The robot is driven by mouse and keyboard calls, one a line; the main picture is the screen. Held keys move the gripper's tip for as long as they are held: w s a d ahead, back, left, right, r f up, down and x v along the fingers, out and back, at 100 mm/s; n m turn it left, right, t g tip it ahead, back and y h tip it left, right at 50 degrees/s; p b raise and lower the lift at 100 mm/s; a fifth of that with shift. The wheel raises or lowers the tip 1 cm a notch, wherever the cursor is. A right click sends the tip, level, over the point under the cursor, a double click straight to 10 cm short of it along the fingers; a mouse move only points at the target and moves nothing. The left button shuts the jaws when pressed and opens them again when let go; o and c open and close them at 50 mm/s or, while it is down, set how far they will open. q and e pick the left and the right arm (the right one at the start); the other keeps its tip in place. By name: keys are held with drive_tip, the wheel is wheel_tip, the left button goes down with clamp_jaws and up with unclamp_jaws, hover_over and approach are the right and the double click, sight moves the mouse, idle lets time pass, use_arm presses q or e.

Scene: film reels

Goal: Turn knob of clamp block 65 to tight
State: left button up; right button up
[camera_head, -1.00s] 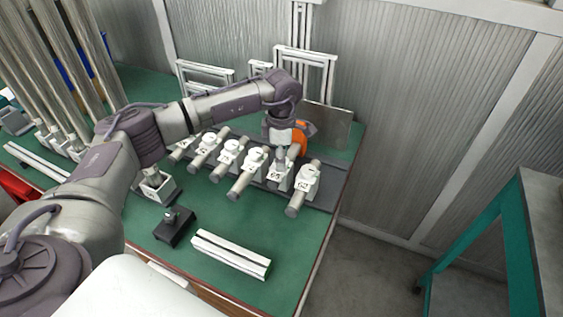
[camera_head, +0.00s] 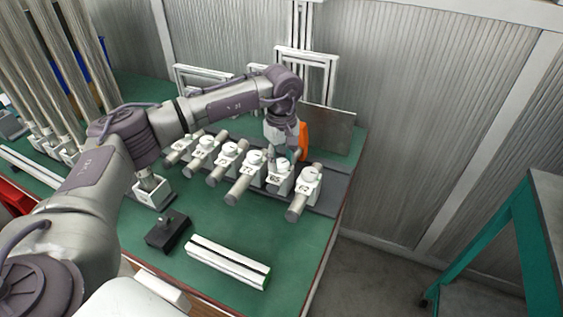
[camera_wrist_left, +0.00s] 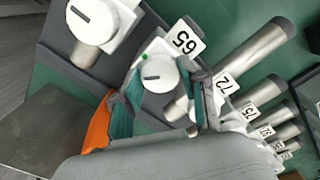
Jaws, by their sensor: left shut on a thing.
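Clamp block 65 (camera_head: 277,181) is a white block in the row on the bench, second from the right. In the left wrist view its label (camera_wrist_left: 187,41) faces up right. Its round white knob (camera_wrist_left: 159,74) has a dark slot line on top, tilted slightly from horizontal in that view. A small green dot (camera_wrist_left: 145,57) shows beside the knob. My left gripper (camera_head: 284,160) reaches down over block 65 from behind. In the left wrist view its teal-padded fingers (camera_wrist_left: 160,80) stand on either side of the knob, shut on it. My right gripper is out of view.
Block 62 (camera_head: 308,183) stands close on the right and block 72 (camera_head: 246,178) on the left, both with metal tubes. Further blocks continue left. A black fixture (camera_head: 167,231) and a white rail (camera_head: 228,262) lie in front. An upright panel (camera_head: 331,128) stands behind.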

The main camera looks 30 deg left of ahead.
sight(282, 163)
use_arm(q)
drive_tip(key=shift+m, duration=0.8)
drive_tip(key=shift+r, duration=0.1)
drive_tip(key=o, duration=1.1)
drive_tip(key=shift+o, duration=0.2)
wheel_tip(282, 163, up, 12)
